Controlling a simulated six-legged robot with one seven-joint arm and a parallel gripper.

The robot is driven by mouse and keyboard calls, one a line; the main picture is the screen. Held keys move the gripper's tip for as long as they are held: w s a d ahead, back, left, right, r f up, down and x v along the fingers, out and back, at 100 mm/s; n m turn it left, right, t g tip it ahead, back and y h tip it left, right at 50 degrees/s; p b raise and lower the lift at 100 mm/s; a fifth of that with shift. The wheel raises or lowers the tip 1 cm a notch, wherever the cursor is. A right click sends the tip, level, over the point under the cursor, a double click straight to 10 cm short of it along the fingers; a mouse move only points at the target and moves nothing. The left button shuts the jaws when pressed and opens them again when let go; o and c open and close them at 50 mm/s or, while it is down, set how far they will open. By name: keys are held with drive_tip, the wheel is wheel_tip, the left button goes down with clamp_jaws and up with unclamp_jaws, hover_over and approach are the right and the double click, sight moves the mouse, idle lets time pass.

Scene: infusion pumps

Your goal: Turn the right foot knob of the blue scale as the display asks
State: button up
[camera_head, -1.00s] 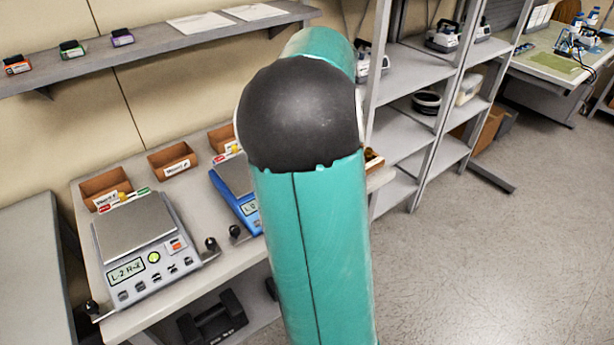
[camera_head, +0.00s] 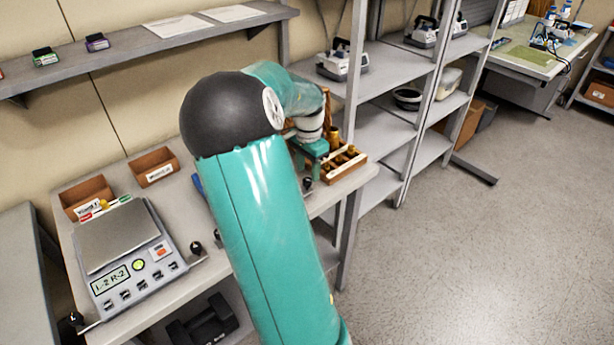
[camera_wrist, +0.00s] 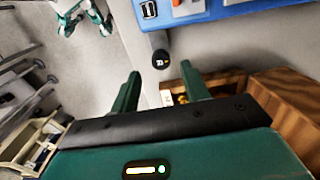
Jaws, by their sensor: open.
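The blue scale (camera_wrist: 215,14) shows at the top right of the wrist view. In the head view my arm covers nearly all of it, and only a blue sliver (camera_head: 198,184) shows. Its display cannot be read. A black foot knob (camera_wrist: 160,59) with a small mark on its end sticks out below the blue scale's edge. My gripper (camera_wrist: 160,70) is open, one finger on each side of the knob's line. The knob appears just beyond the fingertips; contact cannot be told. In the head view a dark knob (camera_head: 307,184) shows below my wrist.
A grey scale (camera_head: 118,240) reading "L-2 R-2" stands on the bench at left. Brown bins (camera_head: 155,167) stand behind it. A wooden box of brass weights (camera_head: 343,166) sits close to my wrist at the bench's right end. Metal shelves (camera_head: 385,110) rise beyond. Floor at right is clear.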

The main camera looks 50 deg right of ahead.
sight(307, 180)
drive_tip(key=shift+f, duration=1.8)
drive_tip(key=shift+c, duration=0.5)
drive_tip(key=c, duration=0.9)
drive_tip(key=shift+w, duration=0.1)
drive_tip(key=shift+n, duration=0.3)
drive_tip(key=n, duration=0.8)
